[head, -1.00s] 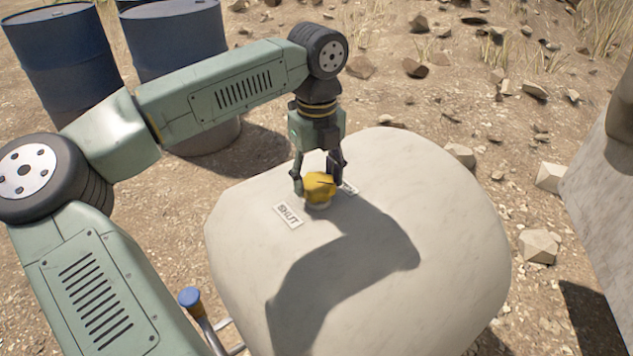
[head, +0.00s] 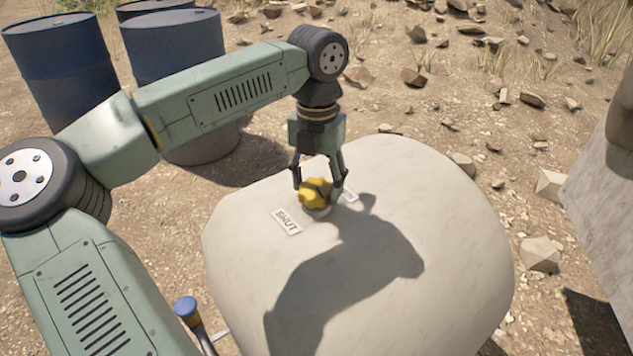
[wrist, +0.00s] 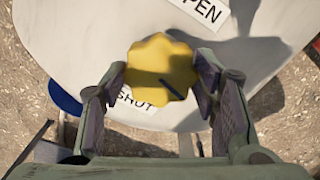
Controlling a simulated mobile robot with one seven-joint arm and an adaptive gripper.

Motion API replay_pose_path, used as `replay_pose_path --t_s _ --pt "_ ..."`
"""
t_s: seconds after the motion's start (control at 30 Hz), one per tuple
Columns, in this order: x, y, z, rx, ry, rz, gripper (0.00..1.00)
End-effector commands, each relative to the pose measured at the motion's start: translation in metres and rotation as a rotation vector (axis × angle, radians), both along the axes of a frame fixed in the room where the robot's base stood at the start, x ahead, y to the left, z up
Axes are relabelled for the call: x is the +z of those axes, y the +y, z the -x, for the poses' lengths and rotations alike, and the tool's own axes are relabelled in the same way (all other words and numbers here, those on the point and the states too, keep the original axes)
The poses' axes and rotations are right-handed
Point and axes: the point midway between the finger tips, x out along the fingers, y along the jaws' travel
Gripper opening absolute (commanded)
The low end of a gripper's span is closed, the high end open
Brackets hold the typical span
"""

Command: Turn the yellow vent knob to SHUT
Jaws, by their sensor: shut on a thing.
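The yellow vent knob (head: 313,193) has a lobed rim and sits on top of the pale rounded tank (head: 450,250). In the wrist view the knob (wrist: 155,62) carries a dark line near its edge, slanting toward the lower right of the picture. My gripper (head: 318,188) comes down from above and is shut on the knob, one finger on each side. The SHUT label (head: 287,221) lies to the knob's lower left in the head view. The OPEN label (wrist: 205,10) is past the knob in the wrist view and partly cut off.
Blue drums (head: 60,70) stand at the back left. A blue-capped handle (head: 186,308) sticks up beside the tank at the lower left. A grey block (head: 605,190) stands at the right. Stones (head: 540,254) lie on the dirt around the tank.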

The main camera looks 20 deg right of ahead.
Motion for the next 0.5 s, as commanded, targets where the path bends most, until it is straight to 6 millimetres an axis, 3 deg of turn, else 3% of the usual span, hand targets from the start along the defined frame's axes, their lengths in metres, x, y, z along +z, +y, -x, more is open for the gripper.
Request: replay_pose_path --t_s 0.5 --pt "0.0005 -0.0010 0.0009 -0.491 0.000 0.002 0.27"
